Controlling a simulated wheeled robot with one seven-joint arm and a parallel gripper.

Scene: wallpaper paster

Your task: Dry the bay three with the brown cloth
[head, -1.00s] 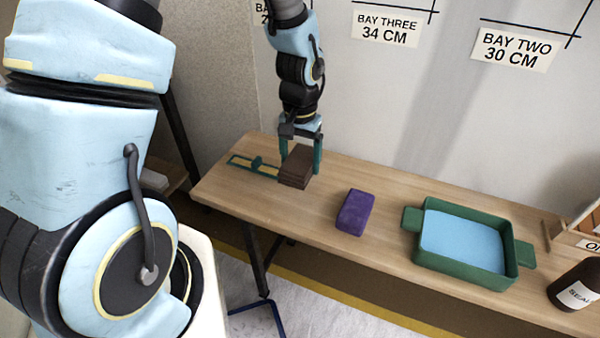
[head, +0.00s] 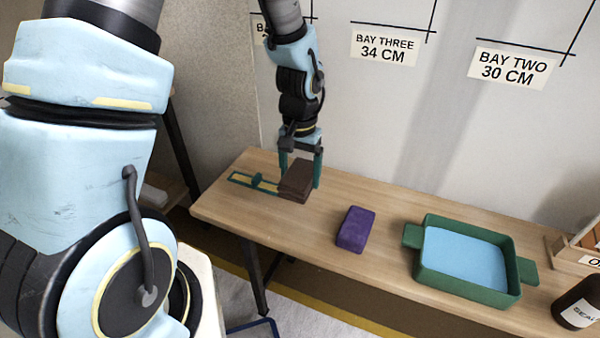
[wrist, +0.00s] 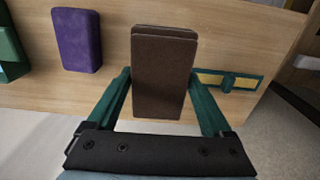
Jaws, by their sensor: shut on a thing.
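The brown cloth (head: 296,181), a folded block, is at the left part of the bench beside a green and yellow sliding tool. My gripper (head: 300,176) reaches down from above and is shut on the cloth, with one green finger on each side. In the wrist view the cloth (wrist: 164,75) stands between the two fingers. Whether its underside touches the bench is hard to tell. The bay three label (head: 384,48), reading 34 CM, is on the pale wall behind the bench, to the right of my arm.
A purple block (head: 355,229) lies on the wooden bench (head: 225,207), right of the cloth. Farther right are a green tray (head: 465,287) with a blue inside, a dark bottle (head: 578,306) and a wooden box (head: 575,258). The green and yellow tool (head: 254,181) lies close left.

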